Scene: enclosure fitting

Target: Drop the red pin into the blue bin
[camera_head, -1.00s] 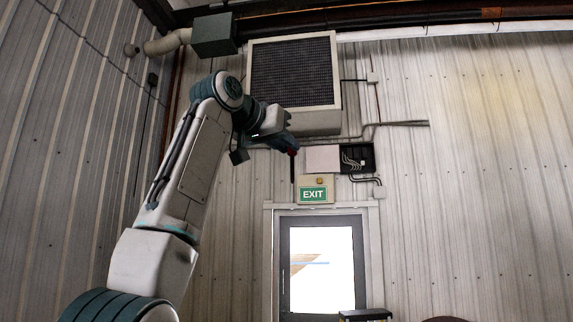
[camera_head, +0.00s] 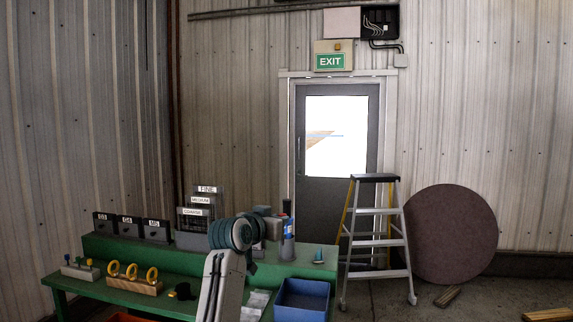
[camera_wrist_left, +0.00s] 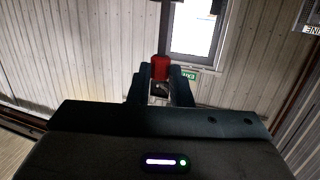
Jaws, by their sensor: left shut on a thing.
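The red pin (camera_wrist_left: 160,68) shows in the wrist view as a red head with a dark shaft running away from it. My left gripper (camera_wrist_left: 160,84) is shut on the red head, one dark finger on each side. In the head view my left arm rises from the bottom, and its wrist joints hide most of the gripper; I cannot make out the pin clearly there. The blue bin (camera_head: 302,294) stands at the bottom centre, to the right of my arm and apart from it. Its inside looks dark. My right gripper is not in view.
A green bench (camera_head: 150,254) on the left carries labelled black boxes (camera_head: 131,226), a block with yellow rings (camera_head: 134,283) and a bottle (camera_head: 288,243). A stepladder (camera_head: 376,240) and a round brown disc (camera_head: 450,233) stand right of the bin. Wood pieces (camera_head: 548,314) lie on the floor.

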